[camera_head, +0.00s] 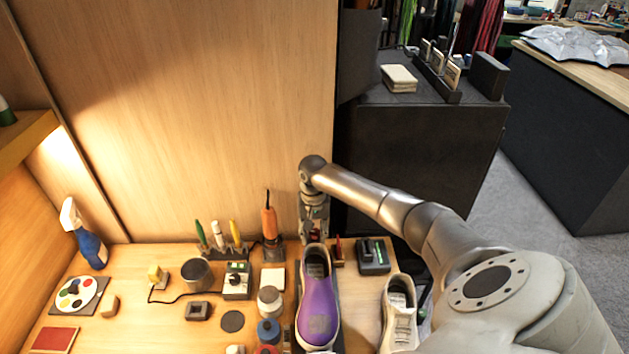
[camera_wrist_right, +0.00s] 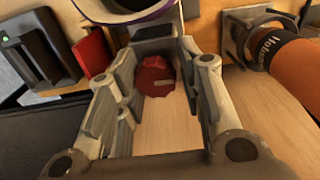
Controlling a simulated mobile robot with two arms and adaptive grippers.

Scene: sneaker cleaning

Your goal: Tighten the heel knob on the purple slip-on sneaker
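The purple slip-on sneaker (camera_head: 318,306) stands near the front of the wooden table, its heel toward the back panel. A strip of its purple edge (camera_wrist_right: 158,12) shows at the top of the right wrist view. The red heel knob (camera_wrist_right: 155,78) sits on a dark mount below the shoe's heel. My right gripper (camera_head: 314,232) is at the heel, pointing down. In the right wrist view its fingers are open, one on each side of the knob, with visible gaps. My left gripper is not in view.
An orange tool (camera_head: 269,222) in a holder stands close left of my right gripper. A dark box (camera_head: 373,256) and a white sneaker (camera_head: 400,312) are to the right. Bottles (camera_head: 269,299) stand left of the purple shoe. The wooden panel (camera_head: 190,120) rises behind.

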